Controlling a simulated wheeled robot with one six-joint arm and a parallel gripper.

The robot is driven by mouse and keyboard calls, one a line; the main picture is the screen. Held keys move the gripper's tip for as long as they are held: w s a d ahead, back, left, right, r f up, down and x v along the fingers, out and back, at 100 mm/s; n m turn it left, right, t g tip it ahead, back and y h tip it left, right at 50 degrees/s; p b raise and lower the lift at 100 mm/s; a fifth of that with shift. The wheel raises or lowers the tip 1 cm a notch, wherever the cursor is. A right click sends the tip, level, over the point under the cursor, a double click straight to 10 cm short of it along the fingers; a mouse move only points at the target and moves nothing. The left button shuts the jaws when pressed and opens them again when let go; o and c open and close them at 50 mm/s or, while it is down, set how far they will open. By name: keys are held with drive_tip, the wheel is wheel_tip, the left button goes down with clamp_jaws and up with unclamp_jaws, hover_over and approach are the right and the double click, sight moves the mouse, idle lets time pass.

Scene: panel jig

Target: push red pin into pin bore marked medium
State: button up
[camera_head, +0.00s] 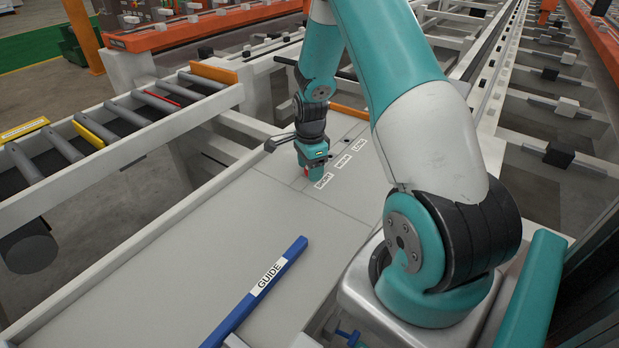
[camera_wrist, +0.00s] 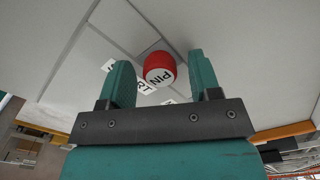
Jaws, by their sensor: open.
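The red pin (camera_wrist: 160,68) has a pale end marked PIN and stands between my gripper's two teal fingers in the wrist view, with visible gaps on both sides. A bit of its red (camera_head: 307,170) shows under my gripper (camera_head: 313,164) in the head view, close to the SHORT label (camera_head: 323,181). My gripper (camera_wrist: 159,62) is open around the pin, low over the grey panel (camera_head: 230,235). The MEDIUM label (camera_head: 343,160) lies to the right of SHORT. Whether the pin sits in a bore is hidden, and the medium bore cannot be made out clearly.
The LONG label (camera_head: 360,145) lies beyond MEDIUM. A blue GUIDE bar (camera_head: 262,285) lies on the near part of the panel. A roller conveyor (camera_head: 130,112) runs along the left. The panel between the guide bar and my gripper is clear.

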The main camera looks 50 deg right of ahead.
drive_tip(key=c, duration=1)
drive_tip(key=shift+r, duration=0.1)
drive_tip(key=shift+r+p, duration=0.65)
drive_tip(key=shift+r+p, duration=1.45)
drive_tip(key=shift+r, duration=0.3)
